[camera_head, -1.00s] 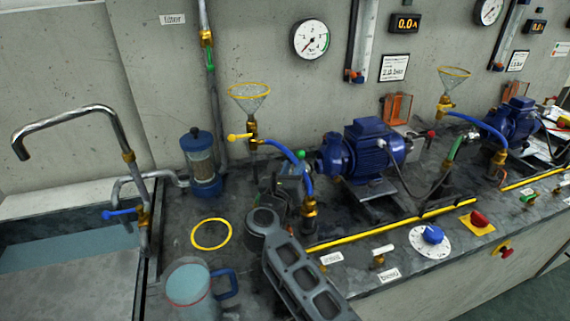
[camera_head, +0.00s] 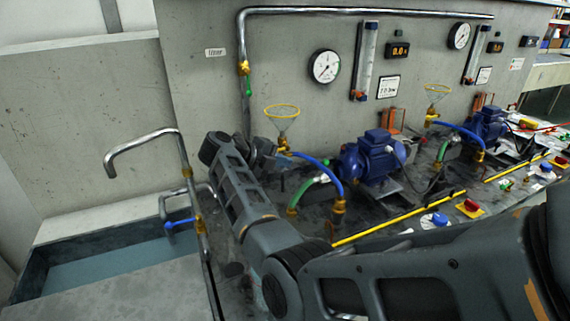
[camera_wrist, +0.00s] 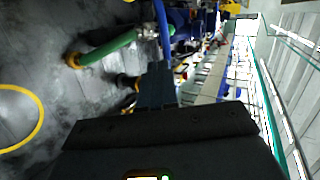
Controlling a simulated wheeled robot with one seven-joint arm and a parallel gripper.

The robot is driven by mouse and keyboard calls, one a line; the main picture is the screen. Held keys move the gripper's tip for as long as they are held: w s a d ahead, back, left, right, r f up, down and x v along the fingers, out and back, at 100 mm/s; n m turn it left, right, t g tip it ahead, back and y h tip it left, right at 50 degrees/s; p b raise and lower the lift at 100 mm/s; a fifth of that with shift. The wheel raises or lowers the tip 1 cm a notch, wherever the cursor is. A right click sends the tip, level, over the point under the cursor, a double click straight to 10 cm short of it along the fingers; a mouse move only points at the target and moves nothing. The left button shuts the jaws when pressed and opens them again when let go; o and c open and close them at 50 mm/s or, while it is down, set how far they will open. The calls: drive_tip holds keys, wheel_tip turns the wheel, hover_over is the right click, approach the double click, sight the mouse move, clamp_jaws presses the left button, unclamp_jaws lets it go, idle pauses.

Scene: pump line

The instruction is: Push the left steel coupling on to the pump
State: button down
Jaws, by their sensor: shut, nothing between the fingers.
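The left steel coupling (camera_head: 323,178) is a small pale metal piece at the upper end of a short green hose (camera_head: 301,192), beside the left blue pump (camera_head: 372,158). I cannot tell whether it touches the pump's inlet. In the wrist view the coupling (camera_wrist: 149,32) shows at the end of the green hose (camera_wrist: 108,48), next to blue parts. My gripper (camera_head: 268,158) is left of the coupling, near the funnel, and partly hidden by my arm. Its fingers (camera_wrist: 157,84) are shut and empty in the wrist view, apart from the coupling.
A blue hose (camera_head: 322,162) arches over the green hose to a brass fitting. A funnel (camera_head: 282,114) with a yellow rim stands close to my gripper. A yellow strip (camera_head: 385,228) runs along the bench. A sink (camera_head: 110,265) lies at the left. A second pump (camera_head: 487,124) stands farther right.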

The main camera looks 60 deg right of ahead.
drive_tip(key=b, duration=0.7)
approach(326, 161)
drive_tip(key=d+f, duration=0.4)
drive_tip(key=shift+s+d, duration=0.4)
drive_tip(key=shift+s, duration=0.15)
drive_tip(key=shift+s+d+p, duration=0.15)
drive_tip(key=shift+d+p, duration=0.1)
drive_tip(key=shift+p, duration=0.05)
drive_tip(key=shift+s+d+p, duration=0.35)
drive_tip(key=shift+s+d, duration=0.2)
drive_tip(key=shift+d, duration=0.3)
drive_tip(key=shift+s+d, duration=0.15)
